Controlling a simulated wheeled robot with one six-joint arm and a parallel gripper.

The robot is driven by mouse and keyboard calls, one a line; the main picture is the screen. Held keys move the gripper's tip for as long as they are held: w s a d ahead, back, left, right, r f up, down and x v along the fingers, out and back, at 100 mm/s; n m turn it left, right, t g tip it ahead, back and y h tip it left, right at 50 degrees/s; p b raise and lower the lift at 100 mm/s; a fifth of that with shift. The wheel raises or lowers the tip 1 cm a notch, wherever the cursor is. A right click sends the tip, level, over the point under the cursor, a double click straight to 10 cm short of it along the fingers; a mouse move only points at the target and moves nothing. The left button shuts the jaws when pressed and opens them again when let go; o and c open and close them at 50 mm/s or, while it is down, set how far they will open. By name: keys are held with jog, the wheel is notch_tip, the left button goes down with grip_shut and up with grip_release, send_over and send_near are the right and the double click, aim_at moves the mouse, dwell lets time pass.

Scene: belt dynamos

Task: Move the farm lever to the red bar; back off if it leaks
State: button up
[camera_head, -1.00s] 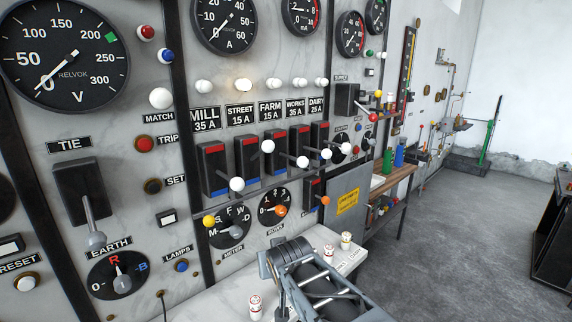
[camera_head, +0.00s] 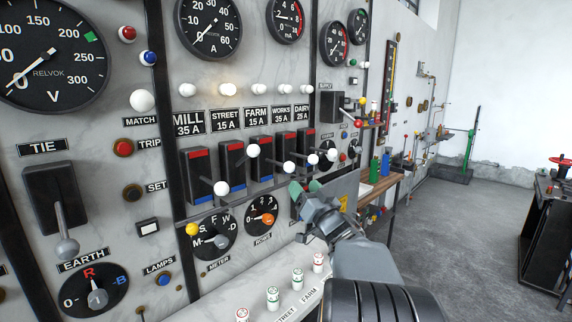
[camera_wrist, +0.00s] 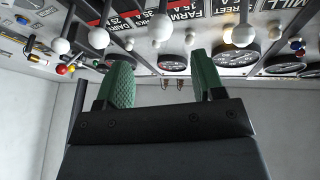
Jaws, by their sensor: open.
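The farm lever's white ball knob (camera_head: 289,167) stands out low from its black switch box, toward the blue end. The red bar (camera_head: 261,143) is at the top of that box, under the FARM 15 A label (camera_head: 256,119). My gripper (camera_head: 305,188) is open and empty, its green fingertips below and slightly right of the knob, not touching it. In the wrist view the open fingers (camera_wrist: 163,88) point toward the panel. White balls show beyond them near the FARM label (camera_wrist: 180,12); I cannot tell for sure which is the farm knob.
The street knob (camera_head: 252,151) to the left sits higher; the works knob (camera_head: 313,159) is close on the right. The street lamp (camera_head: 228,90) glows. A ledge with several small capped pegs (camera_head: 272,297) lies below. Open floor is to the right.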

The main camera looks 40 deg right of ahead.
aim_at(286, 164)
jog(key=p+x, duration=0.3)
jog(key=x, duration=0.8)
jog(key=shift+a, duration=0.1)
grip_shut()
dwell(0.3)
